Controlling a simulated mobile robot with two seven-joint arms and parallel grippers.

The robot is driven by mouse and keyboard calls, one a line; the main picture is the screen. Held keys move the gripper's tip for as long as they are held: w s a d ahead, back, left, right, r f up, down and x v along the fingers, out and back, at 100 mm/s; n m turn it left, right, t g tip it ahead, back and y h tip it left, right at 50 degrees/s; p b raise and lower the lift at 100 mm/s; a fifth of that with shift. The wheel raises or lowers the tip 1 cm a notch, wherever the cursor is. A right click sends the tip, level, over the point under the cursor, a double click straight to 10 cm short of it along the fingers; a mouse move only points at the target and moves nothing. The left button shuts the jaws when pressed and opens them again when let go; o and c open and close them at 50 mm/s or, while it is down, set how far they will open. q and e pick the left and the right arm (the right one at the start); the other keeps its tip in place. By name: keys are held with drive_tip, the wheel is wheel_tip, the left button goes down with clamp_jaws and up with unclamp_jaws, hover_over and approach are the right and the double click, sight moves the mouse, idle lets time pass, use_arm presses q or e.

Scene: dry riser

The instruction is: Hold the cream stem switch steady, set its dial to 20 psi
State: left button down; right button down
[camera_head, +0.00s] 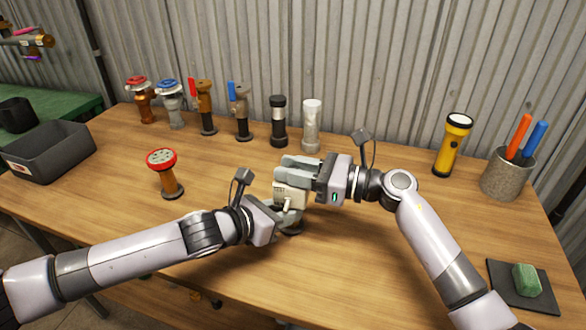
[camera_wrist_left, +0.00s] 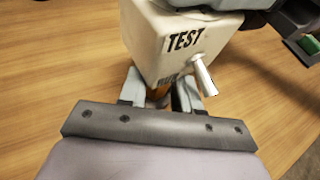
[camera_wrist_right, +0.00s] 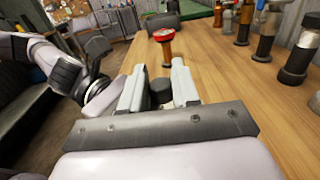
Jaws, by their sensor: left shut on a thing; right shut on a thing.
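The cream stem switch (camera_head: 290,195) stands upright at the table's middle. In the left wrist view its boxy head (camera_wrist_left: 165,45) bears the word TEST and a small pale lever (camera_wrist_left: 203,76). My left gripper (camera_head: 289,212) is shut on the stem below the head; the stem (camera_wrist_left: 158,92) shows brownish between its fingers. My right gripper (camera_head: 284,168) reaches in from the right at the top of the switch. In the right wrist view its fingers are shut on a dark round knob (camera_wrist_right: 161,92), apparently the dial. The dial's scale and setting are hidden.
A red-topped riser (camera_head: 163,175) stands left of the switch. Several valves and a flashlight (camera_head: 453,145) line the back. A grey bin (camera_head: 50,150) is at left, a pen cup (camera_head: 505,178) and a dark mat with a green sponge (camera_head: 525,280) at right. The front table is clear.

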drive_tip(key=shift+f+m+t+h, duration=0.2)
drive_tip(key=shift+m+t+h, duration=1.2)
drive_tip(key=shift+t, duration=0.8)
drive_tip(key=shift+s+a+m+t+h, duration=0.15)
drive_tip(key=shift+m+t+h, duration=0.55)
drive_tip(key=shift+m+t, duration=0.45)
drive_tip(key=shift+r+m+t+h, duration=0.15)
drive_tip(key=shift+m+t+h, duration=0.25)
drive_tip(key=shift+m+t, duration=0.05)
drive_tip(key=shift+m+h, duration=0.3)
drive_tip(key=shift+h, duration=0.1)
drive_tip(key=c, duration=1)
unclamp_jaws()
drive_tip(key=shift+o, duration=0.2)
drive_tip(key=shift+d, duration=0.2)
drive_tip(key=v, duration=1.1)
drive_tip(key=shift+s+d+f, duration=0.2)
drive_tip(key=shift+s, duration=0.2)
